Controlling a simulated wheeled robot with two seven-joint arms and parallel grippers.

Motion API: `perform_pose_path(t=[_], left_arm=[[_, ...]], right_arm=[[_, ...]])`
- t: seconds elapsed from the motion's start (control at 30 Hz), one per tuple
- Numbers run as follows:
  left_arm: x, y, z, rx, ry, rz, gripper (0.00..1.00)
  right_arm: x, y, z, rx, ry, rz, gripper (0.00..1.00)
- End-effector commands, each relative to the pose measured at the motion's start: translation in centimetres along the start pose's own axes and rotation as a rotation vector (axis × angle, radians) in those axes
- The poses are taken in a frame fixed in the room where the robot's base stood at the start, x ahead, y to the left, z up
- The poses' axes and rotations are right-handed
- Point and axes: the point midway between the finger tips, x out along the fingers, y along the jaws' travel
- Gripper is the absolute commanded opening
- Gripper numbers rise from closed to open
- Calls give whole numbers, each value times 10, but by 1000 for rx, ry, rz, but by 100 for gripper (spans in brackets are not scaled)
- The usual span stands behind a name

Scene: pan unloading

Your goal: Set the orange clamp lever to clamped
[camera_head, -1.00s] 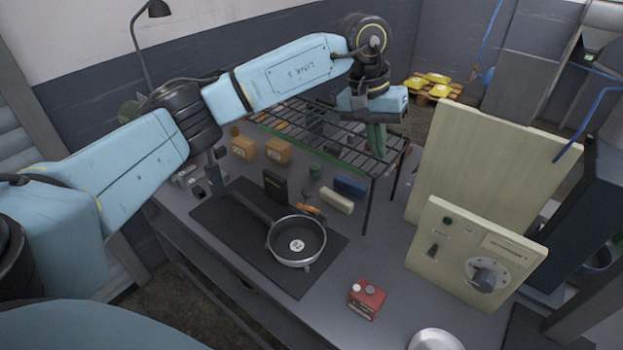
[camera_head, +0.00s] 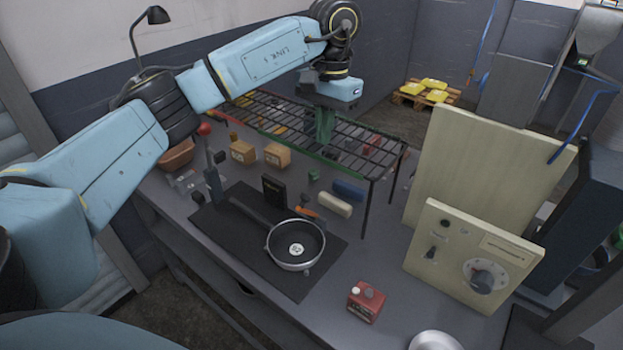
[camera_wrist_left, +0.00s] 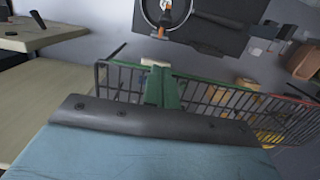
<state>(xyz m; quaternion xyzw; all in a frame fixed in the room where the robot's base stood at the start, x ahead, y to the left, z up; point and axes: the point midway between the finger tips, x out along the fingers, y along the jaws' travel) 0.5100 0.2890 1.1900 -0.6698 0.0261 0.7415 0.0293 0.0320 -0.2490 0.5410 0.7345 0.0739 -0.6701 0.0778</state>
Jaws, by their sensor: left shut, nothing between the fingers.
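The orange clamp lever (camera_head: 307,212) is a small orange piece beside the far rim of the black pan (camera_head: 296,266) on a dark mat (camera_head: 225,235). Part of the lever is hidden behind the pan in the head view. Orange also shows by the pan at the top of the left wrist view (camera_wrist_left: 162,22). My left gripper (camera_head: 324,143), with green fingers, is shut and empty, at the wire rack behind the pan. It is well apart from the lever. Its fingers also show in the left wrist view (camera_wrist_left: 161,88). I cannot tell which way the lever is set.
The wire rack (camera_head: 375,155) stands on legs behind the mat. Small boxes (camera_head: 277,155), a blue block (camera_head: 349,190) and a cream block (camera_head: 335,204) lie near it. A red box (camera_head: 366,302) and a beige dial panel (camera_head: 470,255) are at right.

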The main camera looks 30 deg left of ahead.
Motion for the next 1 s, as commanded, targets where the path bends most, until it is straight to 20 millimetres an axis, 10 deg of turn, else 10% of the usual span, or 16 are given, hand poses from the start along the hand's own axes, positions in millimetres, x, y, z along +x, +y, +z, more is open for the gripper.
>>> perform_pose_path(t=[0.4, 1.0], left_arm=[[83, -1, 9, 0, -3, -1, 0], [104, 0, 28, 0, 1, 0, 0]], right_arm=[[-14, 0, -2, 0, 0, 0, 24], [-20, 1, -3, 0, 1, 0, 24]])
